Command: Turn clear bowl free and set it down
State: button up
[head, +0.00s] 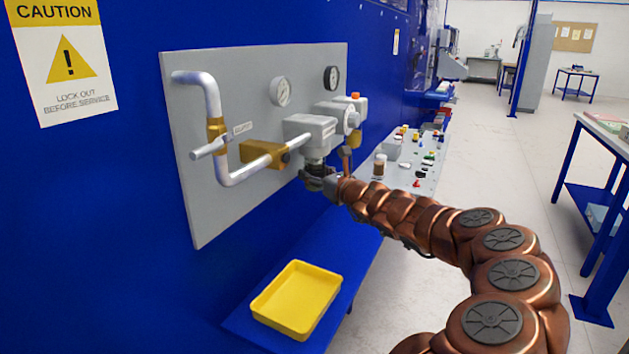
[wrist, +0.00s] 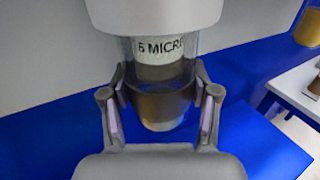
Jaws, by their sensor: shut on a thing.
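The clear bowl (wrist: 162,113) hangs under the light grey filter head in the wrist view, with a white "5 MICR..." element (wrist: 160,48) inside its upper part. Its lower part looks brownish. My gripper (wrist: 160,100) has one finger on each side of the bowl and is shut on it. In the head view my gripper (head: 318,182) is just below the grey filter housing (head: 311,131) on the panel, and the bowl is mostly hidden there. I cannot tell whether the bowl is still threaded in; it appears upright and up against the head.
A yellow tray (head: 297,299) sits on the blue shelf (head: 243,325) below the panel. A bench with small parts (head: 425,180) stands to the right.

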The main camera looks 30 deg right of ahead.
jog(key=shift+h+b, duration=0.3)
jog(key=shift+b, duration=0.75)
jog(key=m+h+b, duration=0.1)
jog(key=b, duration=0.4)
jog(key=shift+a+f+h, duration=0.1)
jog(key=shift+h, duration=0.2)
jog(key=shift+m+h+b, duration=0.3)
jog(key=shift+b, duration=0.95)
jog(key=shift+r, duration=0.2)
jog(key=shift+w, duration=0.1)
jog(key=shift+f, duration=0.2)
jog(key=shift+f+b, duration=0.5)
jog(key=shift+f, duration=0.1)
jog(key=shift+f+b, duration=0.55)
jog(key=shift+b, duration=0.05)
jog(key=shift+f, duration=0.1)
